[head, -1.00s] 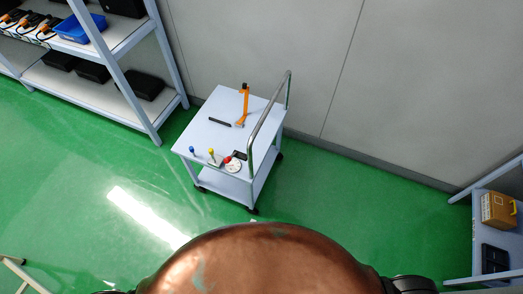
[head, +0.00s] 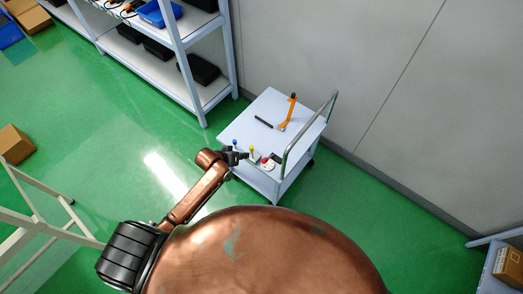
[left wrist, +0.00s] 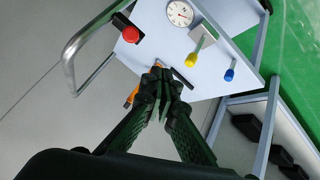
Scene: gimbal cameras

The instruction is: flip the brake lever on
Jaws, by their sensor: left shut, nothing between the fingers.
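A light grey cart (head: 285,135) carries several controls near its front edge on the top shelf. A blue-knobbed lever (head: 235,145), a yellow-knobbed lever (head: 252,149) and a red knob (head: 265,160) stand there; I cannot tell which is the brake lever. The left wrist view shows the blue knob (left wrist: 229,75), the yellow knob (left wrist: 190,61) and the red knob (left wrist: 131,35). My left gripper (head: 245,156) is shut and empty, at the cart's front edge close to the blue and yellow levers. In the left wrist view its fingertips (left wrist: 162,72) appear over the shelf. My right gripper is not seen.
A white round gauge (left wrist: 180,13) sits beside the levers. An orange tool-like piece (head: 288,112) and a black bar (head: 263,122) lie farther back on the cart. A metal push handle (head: 310,130) rises at its right. A shelf rack (head: 205,100) stands behind left.

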